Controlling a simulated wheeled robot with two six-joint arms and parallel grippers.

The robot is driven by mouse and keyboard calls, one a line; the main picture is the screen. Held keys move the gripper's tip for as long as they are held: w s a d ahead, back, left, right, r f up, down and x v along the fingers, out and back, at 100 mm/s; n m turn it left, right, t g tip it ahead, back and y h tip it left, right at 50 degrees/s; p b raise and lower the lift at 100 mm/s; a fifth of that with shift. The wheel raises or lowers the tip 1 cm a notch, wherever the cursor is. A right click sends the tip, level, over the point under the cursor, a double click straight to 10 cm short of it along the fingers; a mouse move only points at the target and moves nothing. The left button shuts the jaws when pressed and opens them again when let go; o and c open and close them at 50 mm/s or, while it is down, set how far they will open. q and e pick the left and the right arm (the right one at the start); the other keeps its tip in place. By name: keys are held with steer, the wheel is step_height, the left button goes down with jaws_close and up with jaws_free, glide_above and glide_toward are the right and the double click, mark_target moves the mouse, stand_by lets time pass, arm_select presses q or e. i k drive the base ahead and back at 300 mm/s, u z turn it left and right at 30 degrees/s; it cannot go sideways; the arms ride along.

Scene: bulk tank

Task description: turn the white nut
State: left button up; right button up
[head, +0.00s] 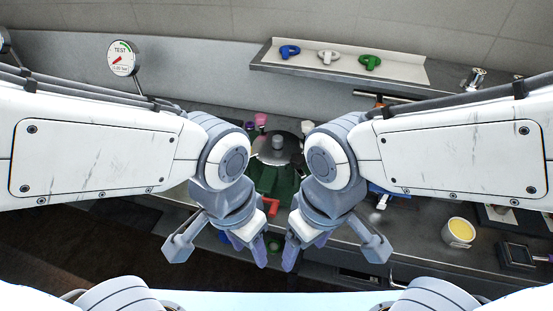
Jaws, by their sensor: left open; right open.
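A white piece (328,56), the only loose white part I can make out as the nut, lies on the raised shelf at the back between a blue one and a green one. My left gripper (248,247) and my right gripper (304,245) hang side by side low in the middle of the head view, fingers pointing down. Both are open, and I see nothing held in either. Both are well in front of the shelf, far from the white piece. My arms hide much of the bench.
The blue piece (289,51) and green piece (369,62) share the shelf (300,67). A dark green fixture with a grey domed top (277,142) stands between my arms, a red part (272,206) before it. A gauge (122,57) is back left, a yellow-filled cup (459,232) right.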

mark_target(306, 126)
steer(key=k, duration=0.5)
steer(key=z, duration=1.25)
steer(key=i, duration=0.7)
steer(key=u, duration=1.35)
